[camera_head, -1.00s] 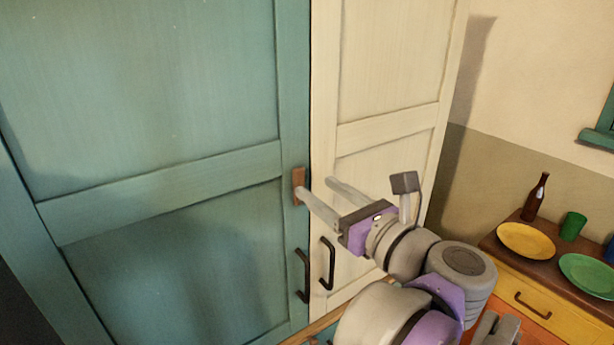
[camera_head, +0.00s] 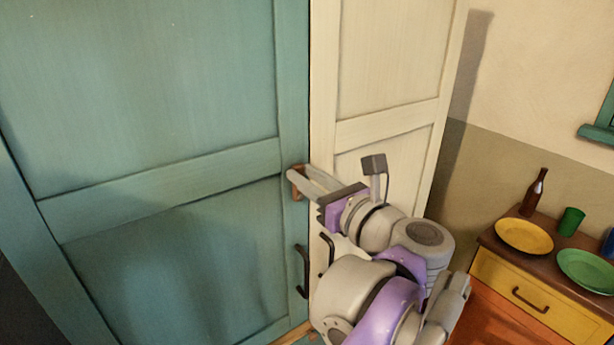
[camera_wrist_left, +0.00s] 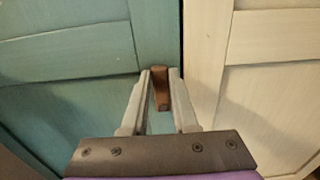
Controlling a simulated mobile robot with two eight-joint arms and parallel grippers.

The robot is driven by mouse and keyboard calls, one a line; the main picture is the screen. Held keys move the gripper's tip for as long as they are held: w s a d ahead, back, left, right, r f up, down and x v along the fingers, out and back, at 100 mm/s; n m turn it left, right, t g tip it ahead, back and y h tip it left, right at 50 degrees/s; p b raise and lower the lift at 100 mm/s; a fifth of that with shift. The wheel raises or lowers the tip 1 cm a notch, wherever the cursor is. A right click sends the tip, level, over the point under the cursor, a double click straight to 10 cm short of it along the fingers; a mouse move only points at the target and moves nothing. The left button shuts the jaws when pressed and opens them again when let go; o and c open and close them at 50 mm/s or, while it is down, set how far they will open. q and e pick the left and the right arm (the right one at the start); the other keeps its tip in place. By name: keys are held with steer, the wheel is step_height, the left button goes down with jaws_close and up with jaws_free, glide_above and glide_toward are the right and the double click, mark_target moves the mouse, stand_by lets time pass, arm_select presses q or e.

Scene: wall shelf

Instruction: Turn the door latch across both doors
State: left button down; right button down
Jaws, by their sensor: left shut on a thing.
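The door latch (camera_head: 297,188) is a small brown wooden bar. It stands upright on the teal left door (camera_head: 160,190), close to the seam with the cream right door (camera_head: 385,60), and does not cross the seam. My left gripper (camera_head: 301,174) is at the latch, with one finger on each side of it, shut on it. In the left wrist view the latch (camera_wrist_left: 161,90) shows between the two fingertips (camera_wrist_left: 161,74). The fingers partly hide the latch in the head view. My right gripper is not in view.
Dark handles (camera_head: 303,272) sit below the latch, one on each door; my arm partly covers the right one. At right, a cabinet (camera_head: 520,290) bears a yellow plate (camera_head: 524,236), a green plate (camera_head: 588,270), a green cup (camera_head: 571,221) and a brown bottle (camera_head: 534,193).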

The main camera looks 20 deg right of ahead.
arm_select(q)
steer(key=shift+d, duration=0.1)
stand_by(0.3)
steer(key=w+d+f+m+b, duration=0.1)
steer(key=d+f+m, duration=0.3)
steer(key=m, duration=1.2)
steer(key=shift+w+d+f+m, duration=0.2)
steer(key=shift+w+d+m, duration=0.05)
steer(key=shift+w+m, duration=0.1)
stand_by(0.4)
steer(key=c, duration=0.7)
jaws_free()
steer(key=shift+s, duration=0.1)
